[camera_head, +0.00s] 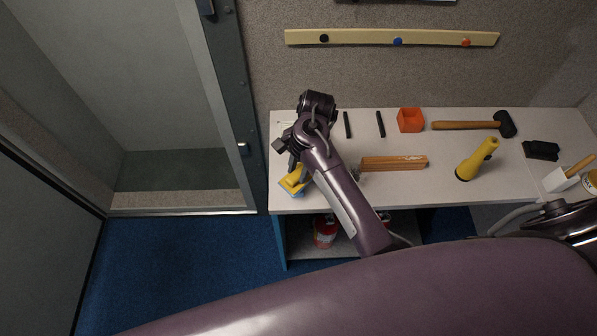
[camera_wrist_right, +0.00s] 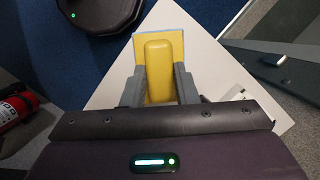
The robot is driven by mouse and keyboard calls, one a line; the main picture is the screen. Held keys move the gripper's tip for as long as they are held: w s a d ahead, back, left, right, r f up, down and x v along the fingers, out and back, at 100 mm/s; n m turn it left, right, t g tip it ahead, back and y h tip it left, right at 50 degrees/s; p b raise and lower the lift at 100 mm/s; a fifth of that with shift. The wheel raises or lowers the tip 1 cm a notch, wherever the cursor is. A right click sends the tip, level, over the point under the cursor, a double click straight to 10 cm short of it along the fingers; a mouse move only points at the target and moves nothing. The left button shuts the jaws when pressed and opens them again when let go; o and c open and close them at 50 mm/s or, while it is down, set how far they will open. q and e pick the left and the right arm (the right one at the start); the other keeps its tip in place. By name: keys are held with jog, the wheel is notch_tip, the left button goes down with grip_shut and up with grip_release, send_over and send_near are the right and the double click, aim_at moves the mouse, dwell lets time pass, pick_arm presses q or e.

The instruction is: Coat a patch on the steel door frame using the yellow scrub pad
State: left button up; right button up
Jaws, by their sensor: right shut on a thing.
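The yellow scrub pad (camera_head: 293,181) has a raised grip and a thin light-blue edge. It is at the front left corner of the bench, and the right wrist view shows it (camera_wrist_right: 158,70) between the fingers. My right gripper (camera_wrist_right: 159,88) is shut on its raised grip. In the head view my right gripper (camera_head: 295,168) points down over the bench corner. The steel door frame (camera_head: 238,110) stands upright just left of the bench, apart from the pad. I cannot make out a patch on it. My left gripper is not in view.
The bench (camera_head: 330,199) carries a wooden-handled brush (camera_head: 395,163), a yellow flashlight (camera_head: 475,160), an orange box (camera_head: 410,119), a mallet (camera_head: 480,125) and dark bars. Red cans (camera_head: 325,230) stand on the shelf below. A latch (camera_head: 243,148) sits on the frame. The doorway (camera_head: 170,170) is open.

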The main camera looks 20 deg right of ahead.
aim_at(300, 171)
jog(key=shift+r, duration=1.95)
jog(key=shift+f, duration=3.5)
